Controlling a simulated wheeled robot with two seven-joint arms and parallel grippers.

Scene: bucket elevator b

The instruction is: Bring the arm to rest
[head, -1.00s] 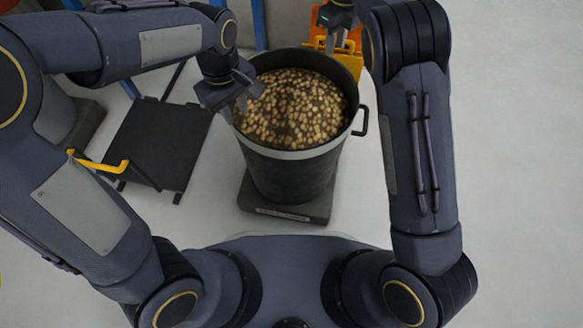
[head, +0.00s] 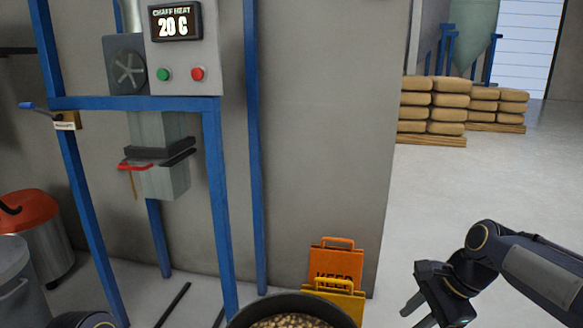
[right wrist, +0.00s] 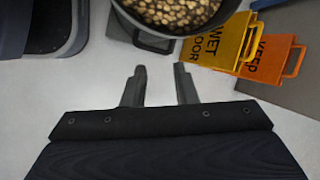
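My right gripper (head: 420,308) is at the lower right of the head view, away from the bucket and over clear floor. In the right wrist view its two fingers (right wrist: 160,88) stand apart with nothing between them. The dark bucket (head: 287,302) filled with tan, nut-like pieces is at the bottom edge of the head view. It also shows at the top of the right wrist view (right wrist: 143,28), beyond the fingertips. A dark rounded part of my left arm shows at the lower left of the head view. My left gripper is out of view.
Orange (head: 337,262) and yellow (head: 335,292) folding signs stand behind the bucket. A blue frame (head: 215,200) carries a panel (head: 185,55) reading 20 C. A red-lidded bin (head: 30,240) is at left. Stacked sacks (head: 432,108) are far back. The floor at right is clear.

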